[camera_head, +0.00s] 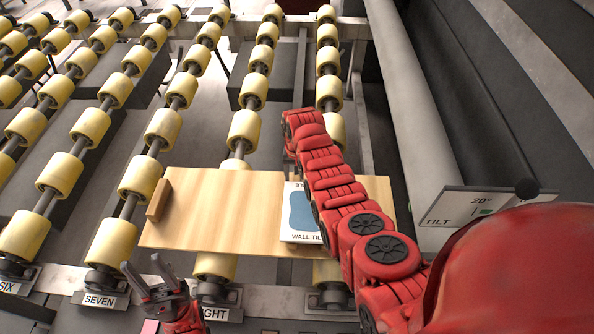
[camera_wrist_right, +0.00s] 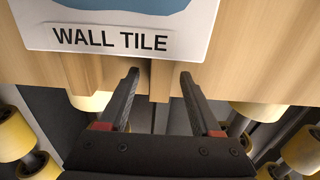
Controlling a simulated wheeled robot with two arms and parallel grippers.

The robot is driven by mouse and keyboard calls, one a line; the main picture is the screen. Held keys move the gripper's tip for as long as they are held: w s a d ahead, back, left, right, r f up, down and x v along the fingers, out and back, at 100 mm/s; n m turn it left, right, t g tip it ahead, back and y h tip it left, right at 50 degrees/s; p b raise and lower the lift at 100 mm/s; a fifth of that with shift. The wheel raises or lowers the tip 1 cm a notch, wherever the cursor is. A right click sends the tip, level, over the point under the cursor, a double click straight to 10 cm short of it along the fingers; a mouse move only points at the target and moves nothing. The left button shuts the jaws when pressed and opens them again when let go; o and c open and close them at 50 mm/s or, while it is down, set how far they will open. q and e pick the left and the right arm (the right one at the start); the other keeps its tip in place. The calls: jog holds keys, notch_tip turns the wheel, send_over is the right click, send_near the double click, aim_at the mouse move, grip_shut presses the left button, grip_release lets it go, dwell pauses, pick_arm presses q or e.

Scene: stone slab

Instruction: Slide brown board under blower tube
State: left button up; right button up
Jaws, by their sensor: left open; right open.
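The brown board (camera_head: 210,215) lies flat across several yellow rollers. A small wooden block (camera_head: 158,200) stands on its left end. A white wall tile box (camera_head: 292,235) rests on the board, partly behind my right arm. A long pale grey tube (camera_head: 397,90), apparently the blower tube, runs along the right, beyond the board's right end. My left gripper (camera_head: 150,283) is open and empty, just off the board's near left corner. My right gripper (camera_wrist_right: 158,98) is open at a board edge; a wooden tab (camera_wrist_right: 160,82) shows between its fingers. The head view hides this gripper.
Rows of yellow rollers (camera_head: 163,128) on grey rails fill the left and middle. A tilt sign (camera_head: 462,207) stands by the tube's near end. Labels such as SEVEN (camera_head: 100,300) line the front rail. My red right arm crosses the board's right part.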

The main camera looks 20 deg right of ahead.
grip_shut()
dwell(0.4)
dwell(1.1)
